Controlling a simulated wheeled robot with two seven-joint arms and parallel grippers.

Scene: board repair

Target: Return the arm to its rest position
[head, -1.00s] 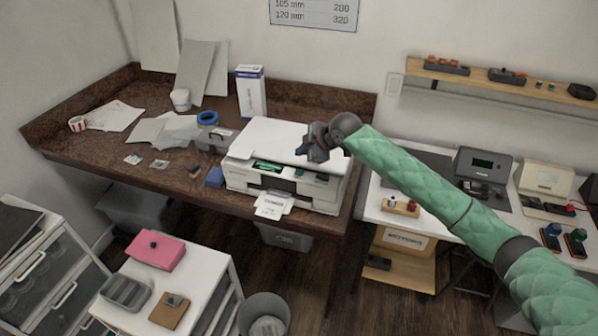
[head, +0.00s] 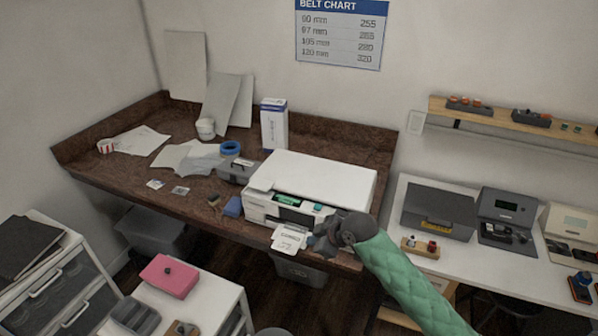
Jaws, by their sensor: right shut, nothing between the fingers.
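My right arm, in a green quilted sleeve, comes in from the lower right in the head view. Its dark grey right gripper (head: 322,243) is shut and empty. In the picture it lies at the printer's front right corner, beside the paper in the output slot; whether it touches anything I cannot tell. My left gripper is not in view.
A white side table (head: 510,250) at the right holds several devices. A wall shelf (head: 480,117) hangs above it. A white cart with a pink box (head: 168,276) stands at the lower left, beside a drawer unit (head: 50,270). A grey bin (head: 300,272) is under the desk.

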